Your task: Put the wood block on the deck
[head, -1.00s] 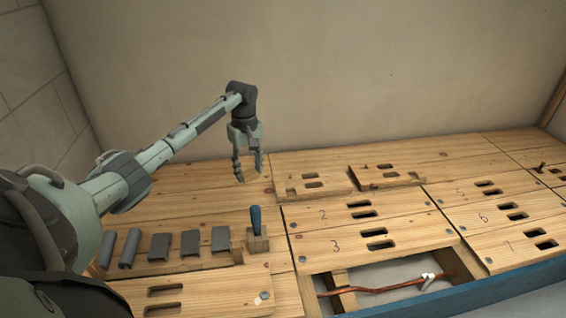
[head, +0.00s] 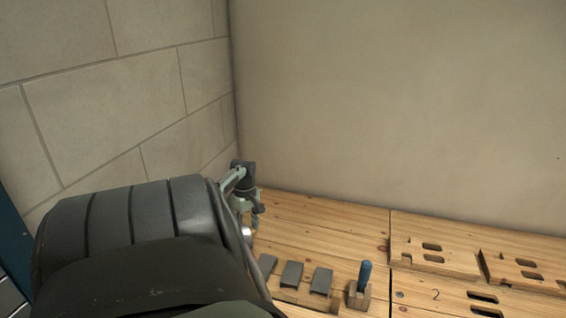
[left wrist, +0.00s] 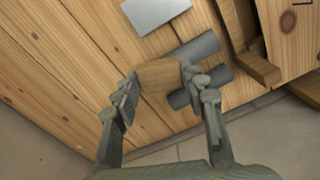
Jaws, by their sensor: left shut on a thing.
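My left gripper (left wrist: 162,98) is shut on a small wood block (left wrist: 159,75), which sits between its fingertips in the left wrist view. The plank deck (left wrist: 85,65) lies behind the block. I cannot tell whether the block touches the deck. In the head view, the left gripper (head: 250,214) is small and far off at the deck's left end, partly hidden by my own arm. The block cannot be made out there. The deck (head: 320,235) runs along the wall to the right. My right gripper is not in view.
Grey pieces (head: 291,275) lie in a row on the deck. A blue-handled tool (head: 365,275) stands in a wooden holder (head: 358,298). Slotted boards (head: 432,256) lie to the right. Grey tubes (left wrist: 196,48) and a grey plate (left wrist: 153,12) are close to the held block.

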